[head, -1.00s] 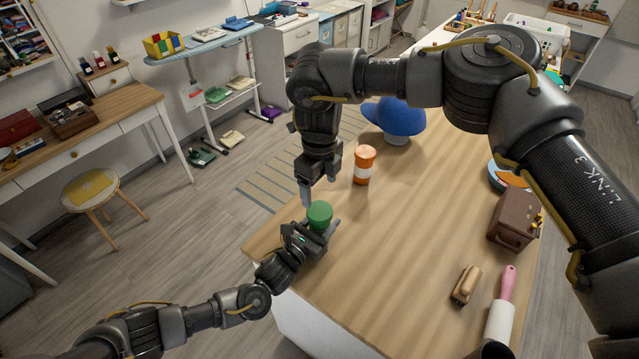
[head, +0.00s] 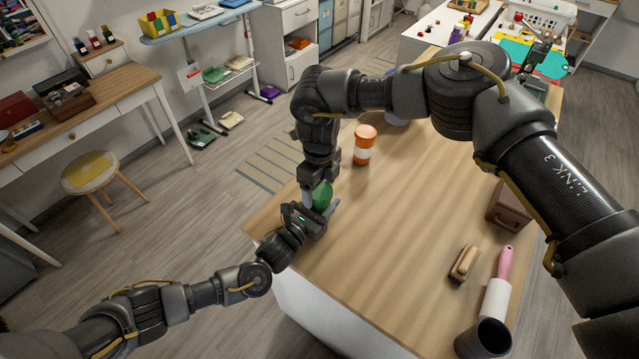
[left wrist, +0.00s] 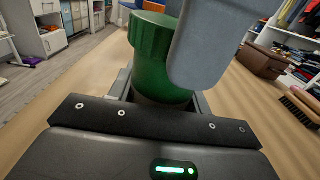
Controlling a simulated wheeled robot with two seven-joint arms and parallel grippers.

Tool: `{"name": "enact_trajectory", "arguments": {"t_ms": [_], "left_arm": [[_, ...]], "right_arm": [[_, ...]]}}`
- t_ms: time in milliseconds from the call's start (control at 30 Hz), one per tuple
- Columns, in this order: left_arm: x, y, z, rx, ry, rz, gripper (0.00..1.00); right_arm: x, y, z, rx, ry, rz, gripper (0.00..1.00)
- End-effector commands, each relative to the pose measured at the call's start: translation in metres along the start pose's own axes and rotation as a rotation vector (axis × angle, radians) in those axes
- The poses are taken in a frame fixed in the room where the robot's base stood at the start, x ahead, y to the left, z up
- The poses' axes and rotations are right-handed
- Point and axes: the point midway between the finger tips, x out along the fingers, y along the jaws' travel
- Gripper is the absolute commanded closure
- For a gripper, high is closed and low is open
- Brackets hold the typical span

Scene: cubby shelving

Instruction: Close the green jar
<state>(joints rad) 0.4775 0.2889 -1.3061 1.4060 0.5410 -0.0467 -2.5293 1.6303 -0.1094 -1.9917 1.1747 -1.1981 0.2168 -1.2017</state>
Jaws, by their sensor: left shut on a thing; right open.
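The green jar (head: 323,194) stands upright at the near left end of the wooden table, partly hidden by both grippers. It shows large in the left wrist view (left wrist: 150,50), with a wider, ridged green top over a darker body. My left gripper (head: 310,217) is shut on the jar's lower body from the near side. My right gripper (head: 315,188) points down from above, its fingers open at the jar's top. One grey right finger (left wrist: 208,42) covers the jar's right side in the left wrist view. I cannot tell whether it touches.
An orange and white jar (head: 364,146) stands just behind. A brown case (head: 509,208), a brush (head: 465,263), a pink-handled roller (head: 498,290) and a dark cup (head: 484,338) are at the right side. The table's middle (head: 415,215) is clear.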

Motion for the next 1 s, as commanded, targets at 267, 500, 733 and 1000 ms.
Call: {"name": "enact_trajectory", "arguments": {"t_ms": [267, 500, 733, 1000], "left_arm": [[0.0000, -0.0001, -0.0001, 0.000, 0.000, 0.000, 1.00], [0.0000, -0.0001, -0.0002, 0.000, 0.000, 0.000, 1.00], [0.0000, -0.0001, -0.0002, 0.000, 0.001, 0.000, 1.00], [0.0000, -0.0003, -0.0002, 0.000, 0.001, 0.000, 1.00]], "right_arm": [[-0.0003, 0.0000, 0.0000, 0.000, 0.000, 0.000, 0.52], [-0.0002, 0.0003, 0.0002, 0.026, -0.001, 0.002, 0.69], [0.0008, 0.0009, 0.0004, 0.518, 0.000, 0.006, 0.69], [0.0013, 0.0014, 0.0007, 1.306, 0.003, 0.006, 0.69]]}}
